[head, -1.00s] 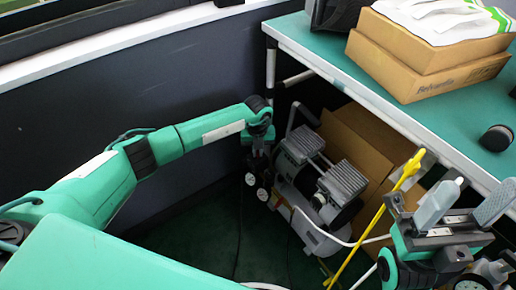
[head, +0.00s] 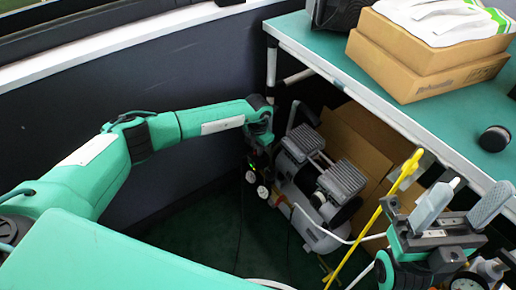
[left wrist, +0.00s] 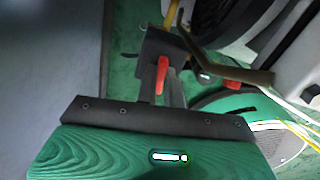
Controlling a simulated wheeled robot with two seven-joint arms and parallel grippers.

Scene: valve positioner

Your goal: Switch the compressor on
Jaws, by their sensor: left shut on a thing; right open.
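The compressor (head: 343,183), with grey ribbed heads and a silver tank, stands on the floor under the workbench. My left gripper (head: 258,180) is low at its left end, pointing down beside the tank. In the left wrist view my left gripper (left wrist: 163,70) is shut on a red lever-like part (left wrist: 162,75), seen at its dark fingers. Whether this part is the compressor's switch I cannot tell. The compressor's pale body (left wrist: 288,65) fills the upper right there. My right gripper (head: 468,205) is open and empty at the lower right, by the bench's front edge.
The workbench (head: 440,125) bears cardboard boxes (head: 425,70) and a black round object (head: 495,138). A yellow rod (head: 368,228) slants up before the compressor. Open cardboard (head: 360,140) stands behind it. A dark wall is at left; some green floor is clear.

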